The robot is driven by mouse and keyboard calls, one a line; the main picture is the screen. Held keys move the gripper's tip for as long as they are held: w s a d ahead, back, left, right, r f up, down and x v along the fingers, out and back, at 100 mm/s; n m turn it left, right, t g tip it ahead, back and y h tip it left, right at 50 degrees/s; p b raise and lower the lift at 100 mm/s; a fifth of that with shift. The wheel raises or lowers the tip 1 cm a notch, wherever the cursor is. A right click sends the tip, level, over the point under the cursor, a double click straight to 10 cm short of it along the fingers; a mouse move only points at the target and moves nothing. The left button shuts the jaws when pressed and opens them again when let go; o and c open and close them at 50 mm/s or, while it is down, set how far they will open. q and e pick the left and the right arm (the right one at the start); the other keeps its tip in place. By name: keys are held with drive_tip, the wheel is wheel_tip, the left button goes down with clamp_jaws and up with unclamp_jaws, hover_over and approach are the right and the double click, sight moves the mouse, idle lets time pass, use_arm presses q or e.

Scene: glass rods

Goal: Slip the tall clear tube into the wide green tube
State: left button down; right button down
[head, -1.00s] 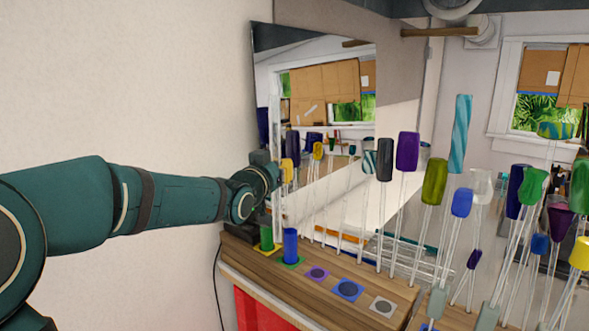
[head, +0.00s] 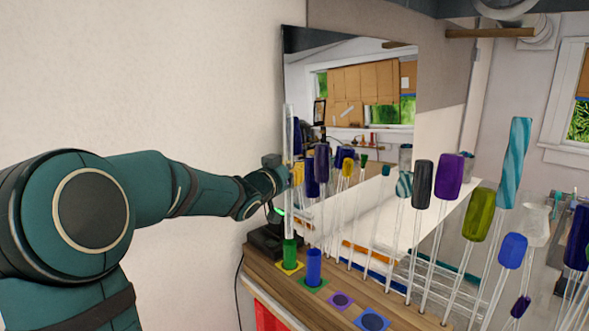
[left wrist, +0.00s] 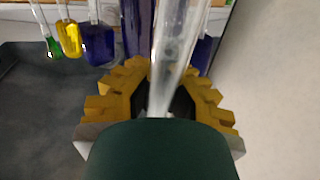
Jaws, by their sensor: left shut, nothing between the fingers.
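The tall clear tube (head: 289,130) stands upright at the counter's left end, in line above the wide green tube (head: 290,253). I cannot tell whether its lower end is inside the green tube. The green tube stands upright on a yellow square. My left gripper (head: 284,178) is beside the clear tube, partway up it, and shut with nothing held. In the left wrist view the clear tube (left wrist: 172,50) runs down past the yellow fingers of my gripper (left wrist: 163,85), close to them. My right gripper is out of view.
A blue tube (head: 314,266) stands upright just right of the green one. Purple (head: 341,300) and blue squares lie further along the wooden counter. Several glass rods with coloured heads crowd the right. A mirror (head: 350,110) stands behind, with a plain wall at left.

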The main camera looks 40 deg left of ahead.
use_arm(q)
wheel_tip(320, 180, down, 13)
drive_tip(key=b, duration=1.1)
idle(0.5)
drive_tip(key=c, duration=1.1)
unclamp_jaws()
drive_tip(key=shift+o, duration=0.2)
drive_tip(key=s+d, duration=0.2)
drive_tip(key=s, duration=0.9)
drive_tip(key=shift+s, duration=0.35)
drive_tip(key=shift+d+f, duration=0.1)
